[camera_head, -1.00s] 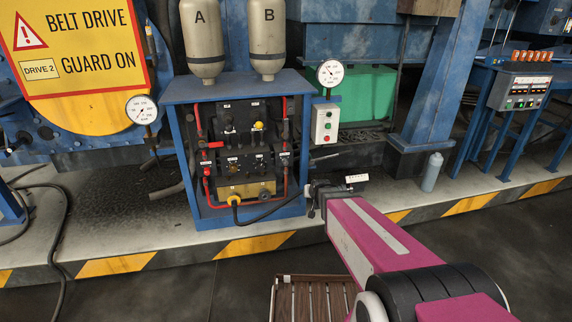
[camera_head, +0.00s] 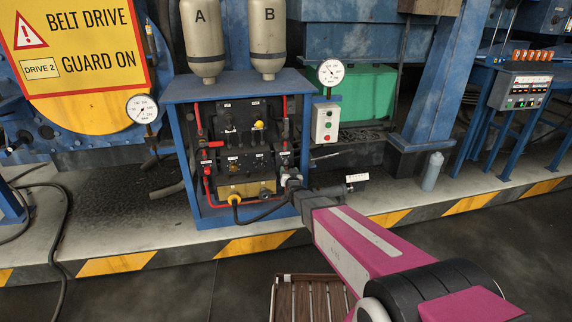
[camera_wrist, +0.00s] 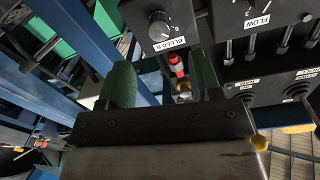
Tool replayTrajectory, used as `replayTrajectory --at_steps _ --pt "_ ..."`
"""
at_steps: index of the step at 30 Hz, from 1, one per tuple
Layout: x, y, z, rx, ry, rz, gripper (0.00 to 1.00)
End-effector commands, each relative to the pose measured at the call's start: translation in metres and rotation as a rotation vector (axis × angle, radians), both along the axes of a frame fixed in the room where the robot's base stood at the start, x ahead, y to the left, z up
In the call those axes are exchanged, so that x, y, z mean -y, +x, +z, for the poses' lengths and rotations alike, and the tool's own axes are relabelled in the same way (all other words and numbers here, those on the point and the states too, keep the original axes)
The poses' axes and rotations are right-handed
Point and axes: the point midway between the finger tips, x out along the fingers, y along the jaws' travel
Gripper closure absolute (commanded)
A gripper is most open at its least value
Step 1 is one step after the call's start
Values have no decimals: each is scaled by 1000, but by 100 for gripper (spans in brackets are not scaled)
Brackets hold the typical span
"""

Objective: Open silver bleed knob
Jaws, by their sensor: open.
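A silver round knob (camera_wrist: 160,25) on a dark panel shows at the top of the wrist view, with a "BLEED B" label just below it. My gripper (camera_wrist: 164,72) is open, with a green-padded finger on each side of the picture. The knob appears beyond the fingertips and within the width of the gap. I cannot tell the exact distance, but I see no contact. In the head view my gripper (camera_head: 290,180) is at the lower right of the blue cabinet's front (camera_head: 172,125). The knob is too small to make out there.
A panel with a "FLOW" knob (camera_wrist: 250,8) and several rods is close on the right. A black hose (camera_head: 262,216) runs below the gripper. A green box (camera_head: 365,95) stands behind.

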Motion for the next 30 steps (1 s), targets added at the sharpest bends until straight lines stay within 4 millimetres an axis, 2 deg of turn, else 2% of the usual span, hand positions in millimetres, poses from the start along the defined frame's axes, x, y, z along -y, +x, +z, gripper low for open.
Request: replayTrajectory --at_steps 1,6,12,16,23,24,28,30 --pt "-3 12 -1 1 0 0 42" --pt "-9 43 -1 1 0 0 42" --pt "-15 71 -1 0 0 0 42" --pt "-16 79 0 0 -1 0 42" --pt "-16 79 0 -1 0 0 42" --pt "-16 79 0 -1 0 0 45" --pt "-16 79 0 -1 0 0 87" --pt "-16 79 0 -1 0 0 91"
